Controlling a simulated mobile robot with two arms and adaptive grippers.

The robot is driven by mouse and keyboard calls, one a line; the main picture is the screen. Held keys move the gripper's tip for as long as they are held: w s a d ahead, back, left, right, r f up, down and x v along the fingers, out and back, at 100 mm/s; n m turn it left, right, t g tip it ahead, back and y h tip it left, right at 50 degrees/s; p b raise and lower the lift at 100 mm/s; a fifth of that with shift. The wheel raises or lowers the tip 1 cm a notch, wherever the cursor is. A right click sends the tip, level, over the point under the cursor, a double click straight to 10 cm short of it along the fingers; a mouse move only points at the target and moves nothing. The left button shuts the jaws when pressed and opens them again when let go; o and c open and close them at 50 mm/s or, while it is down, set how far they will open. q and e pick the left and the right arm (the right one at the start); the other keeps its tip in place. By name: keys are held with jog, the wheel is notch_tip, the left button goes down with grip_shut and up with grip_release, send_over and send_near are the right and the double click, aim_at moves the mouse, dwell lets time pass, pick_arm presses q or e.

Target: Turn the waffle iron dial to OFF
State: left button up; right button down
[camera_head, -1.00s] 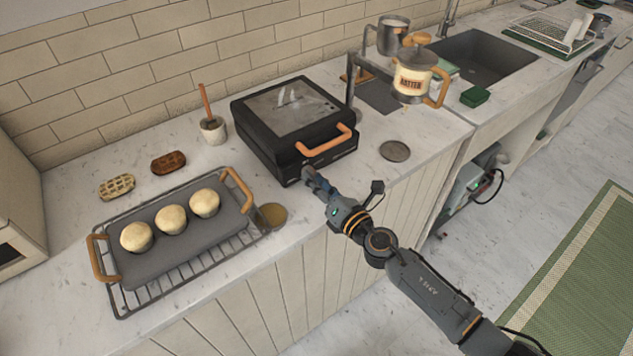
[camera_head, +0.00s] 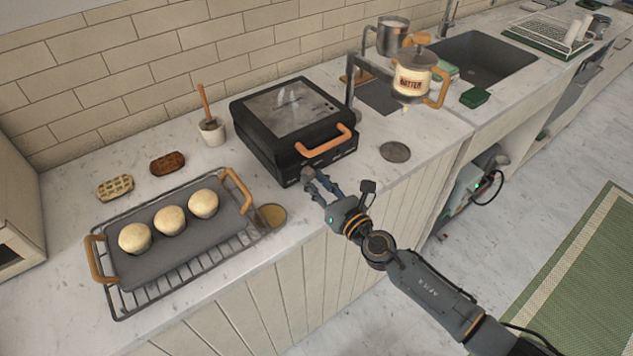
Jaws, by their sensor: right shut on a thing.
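The waffle iron (camera_head: 290,125) is a black box with a closed lid and an orange handle (camera_head: 324,144) across its front. My right gripper (camera_head: 312,178) is at the lower front left of the iron, below the handle. Its fingers are shut on a small part there, at the iron's front face, which I take to be the dial. The fingers hide it, so its marks and setting cannot be read. My left gripper is not in view.
A baking tray (camera_head: 203,242) with muffins on a wire rack is at the left. A round metal disc (camera_head: 395,151) lies right of the iron. A batter jug (camera_head: 413,82) is at its back right. Two waffles and a brush pot (camera_head: 212,131) are behind the tray.

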jog(key=shift+f, duration=0.1)
jog(key=c, duration=1.1)
grip_release()
jog(key=v, duration=1.2)
